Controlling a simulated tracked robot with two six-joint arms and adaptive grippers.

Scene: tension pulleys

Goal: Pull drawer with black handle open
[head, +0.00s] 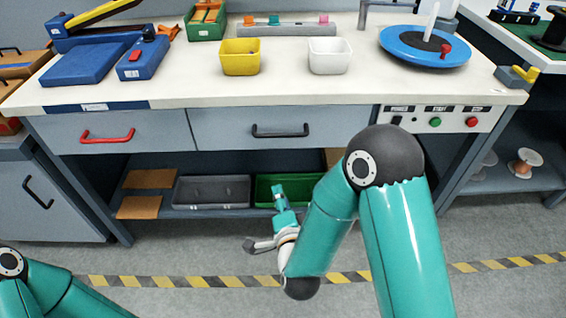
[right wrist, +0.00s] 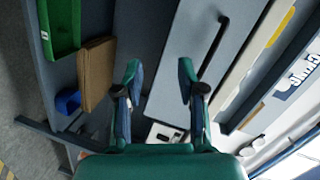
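The grey drawer (head: 335,119) with the black handle (head: 280,131) is under the workbench top, right of the drawer with the red handle (head: 107,135). It looks closed, its front level with its neighbour. My right gripper (head: 266,222) is below and in front of it, near the lower shelf. In the right wrist view the gripper (right wrist: 158,80) is open with nothing between its fingers. The black handle (right wrist: 211,48) shows there beyond and right of the fingers, apart from them, on the grey drawer front (right wrist: 184,48). My left gripper is out of view.
A grey bin (head: 212,190) and a green bin (head: 262,190) sit on the lower shelf. A control panel (head: 440,119) with buttons is right of the drawer. A cabinet (head: 60,205) with another black handle stands at the left. Floor in front is clear.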

